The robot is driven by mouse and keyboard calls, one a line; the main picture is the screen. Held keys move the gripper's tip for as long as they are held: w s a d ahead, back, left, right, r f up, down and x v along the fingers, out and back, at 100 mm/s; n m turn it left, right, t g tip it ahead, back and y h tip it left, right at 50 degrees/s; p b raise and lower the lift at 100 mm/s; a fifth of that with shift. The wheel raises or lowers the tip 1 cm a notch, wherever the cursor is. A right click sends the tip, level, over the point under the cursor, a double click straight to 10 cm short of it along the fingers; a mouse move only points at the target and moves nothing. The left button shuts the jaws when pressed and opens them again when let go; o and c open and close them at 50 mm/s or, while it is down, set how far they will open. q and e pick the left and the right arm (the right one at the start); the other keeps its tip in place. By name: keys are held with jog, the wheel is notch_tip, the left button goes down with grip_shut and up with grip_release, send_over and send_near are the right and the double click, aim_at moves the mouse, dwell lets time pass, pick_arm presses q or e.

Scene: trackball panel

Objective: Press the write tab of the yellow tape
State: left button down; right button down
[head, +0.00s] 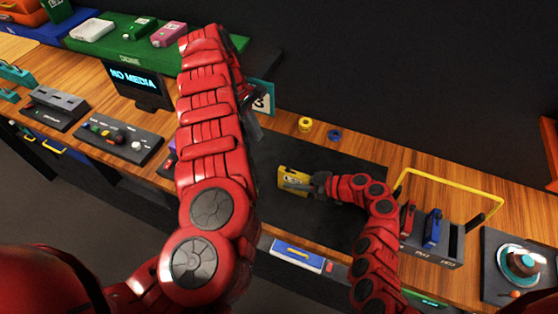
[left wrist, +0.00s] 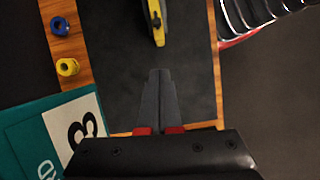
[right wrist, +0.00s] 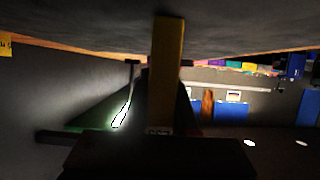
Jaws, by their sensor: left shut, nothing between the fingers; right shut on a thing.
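The yellow tape (head: 292,180) is over the black mat (head: 330,215) in the head view, at the end of my right arm. My right gripper (head: 318,185) is shut on it. In the right wrist view the tape (right wrist: 168,75) stands as a tall block in front of the camera. The left wrist view shows only a yellow end of the tape (left wrist: 161,38) at the top. My left gripper (left wrist: 159,75) is shut and empty, pointing toward the tape with a gap between them. In the head view my left arm hides most of that gripper. I cannot make out the write tab.
A yellow ring (head: 305,124) and a blue ring (head: 334,135) lie behind the mat. A rack with red and blue tapes (head: 432,228) and a yellow handle is at right. The mat's front is clear.

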aim_at(283, 169)
pick_arm(q)
jog(key=shift+s+a+f+n, duration=0.15)
jog(key=shift+s+a+n, duration=0.1)
jog(key=shift+a+n, duration=0.25)
jog(key=shift+d, duration=0.1)
jog(key=shift+s+d+f, duration=0.4)
jog(key=shift+d+f, duration=0.85)
jog(key=shift+f, duration=0.3)
jog(key=shift+s+d+f, duration=0.4)
jog(key=shift+d+f, duration=0.8)
jog(key=shift+f, duration=0.3)
jog(key=shift+s+d+f, duration=0.4)
jog(key=shift+d+f, duration=0.85)
jog(key=shift+f, duration=0.3)
